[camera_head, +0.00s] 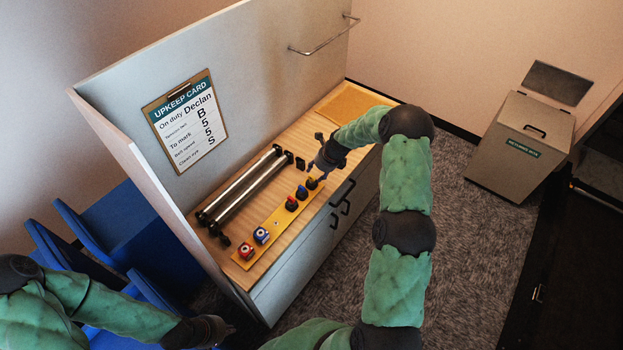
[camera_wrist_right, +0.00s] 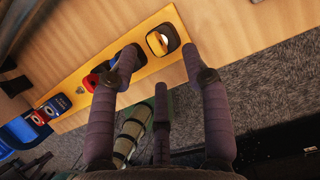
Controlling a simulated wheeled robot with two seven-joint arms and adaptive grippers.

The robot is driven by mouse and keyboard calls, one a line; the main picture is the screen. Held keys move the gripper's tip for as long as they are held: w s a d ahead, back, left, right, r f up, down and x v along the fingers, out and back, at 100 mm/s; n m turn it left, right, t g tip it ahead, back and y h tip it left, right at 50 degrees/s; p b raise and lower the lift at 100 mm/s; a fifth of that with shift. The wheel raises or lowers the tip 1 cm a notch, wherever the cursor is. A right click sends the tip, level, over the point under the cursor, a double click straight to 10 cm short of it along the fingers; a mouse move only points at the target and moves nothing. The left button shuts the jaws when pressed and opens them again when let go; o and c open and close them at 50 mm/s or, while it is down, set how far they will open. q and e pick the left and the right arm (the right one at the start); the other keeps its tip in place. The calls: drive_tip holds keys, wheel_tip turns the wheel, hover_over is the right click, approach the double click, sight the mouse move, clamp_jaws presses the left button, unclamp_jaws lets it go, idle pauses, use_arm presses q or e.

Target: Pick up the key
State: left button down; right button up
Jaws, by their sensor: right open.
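No key is plainly recognisable; the small parts are too small to tell apart for certain. A yellow strip (camera_head: 275,223) on the wooden bench carries several coloured pieces. At its far end is a black piece with a yellow and white top (camera_wrist_right: 163,40), also in the head view (camera_head: 312,183). My right gripper (camera_head: 318,168) is over this far end; in the right wrist view its fingers (camera_wrist_right: 161,62) are spread with nothing between them, and the black piece shows just beyond the fingertips. My left gripper (camera_head: 222,331) is low at the left, away from the bench; its fingers are unclear.
Two metal rollers (camera_head: 240,188) lie beside the strip. A red piece (camera_head: 291,203) and a blue piece (camera_head: 302,192) stand near the black one. Grey panels and an upkeep card (camera_head: 186,122) rise behind. Blue chairs (camera_head: 112,230) are left; a grey box (camera_head: 520,140) stands right.

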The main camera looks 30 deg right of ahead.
sight(312, 177)
drive_tip(key=shift+a+f, duration=0.2)
drive_tip(key=shift+f, duration=0.2)
drive_tip(key=shift+x, duration=2.15)
drive_tip(key=shift+a, duration=0.15)
clamp_jaws()
